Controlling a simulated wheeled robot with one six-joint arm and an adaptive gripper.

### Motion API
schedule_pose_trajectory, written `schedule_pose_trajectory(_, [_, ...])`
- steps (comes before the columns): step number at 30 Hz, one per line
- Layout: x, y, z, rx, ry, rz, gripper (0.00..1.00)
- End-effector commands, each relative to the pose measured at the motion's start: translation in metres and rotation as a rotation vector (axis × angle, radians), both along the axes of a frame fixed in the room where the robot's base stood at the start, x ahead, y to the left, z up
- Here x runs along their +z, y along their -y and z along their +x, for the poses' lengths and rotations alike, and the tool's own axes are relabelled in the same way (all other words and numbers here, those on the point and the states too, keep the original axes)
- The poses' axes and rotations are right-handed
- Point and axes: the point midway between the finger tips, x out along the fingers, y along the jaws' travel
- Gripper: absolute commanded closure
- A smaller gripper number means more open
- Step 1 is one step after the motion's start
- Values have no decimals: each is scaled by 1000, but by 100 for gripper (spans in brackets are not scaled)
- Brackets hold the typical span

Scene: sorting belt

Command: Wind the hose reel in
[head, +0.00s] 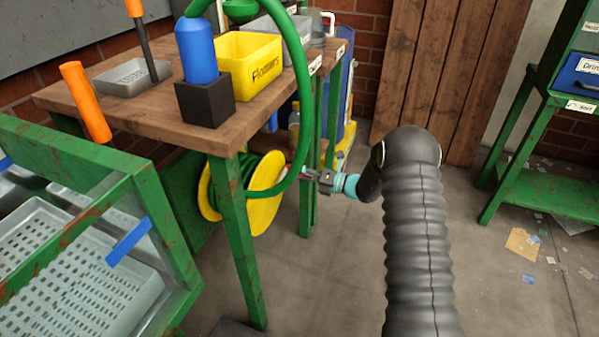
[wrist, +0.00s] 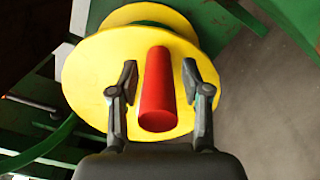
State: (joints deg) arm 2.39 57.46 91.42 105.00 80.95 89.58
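The yellow hose reel (head: 263,190) with green hose wound on it stands below the wooden bench in the head view. Its yellow disc (wrist: 85,75) fills the middle of the wrist view. A red handle (wrist: 157,90) sticks out from the disc toward the wrist camera. My gripper (wrist: 158,78) is open, with one finger on each side of the red handle and a visible gap on both sides. In the head view my gripper (head: 308,178) is beside the reel, and the handle there is largely hidden. The green hose (head: 304,90) loops up over the bench.
The wooden bench (head: 150,112) carries a yellow box (head: 248,66), a black block with a blue cylinder and a grey tray. A green frame (head: 165,225) with grey crates is at left.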

Motion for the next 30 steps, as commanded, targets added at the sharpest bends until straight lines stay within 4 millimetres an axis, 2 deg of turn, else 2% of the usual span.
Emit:
schedule_pose_trajectory(8, [1,1,1,-2,2,2,46])
schedule_pose_trajectory(13, [2,12,-2,-3,2,2,46])
schedule_pose_trajectory(24, [1,77,-26,-5,1,2,46])
schedule_pose_trajectory(30, [1,103,-36,-3,1,1,46])
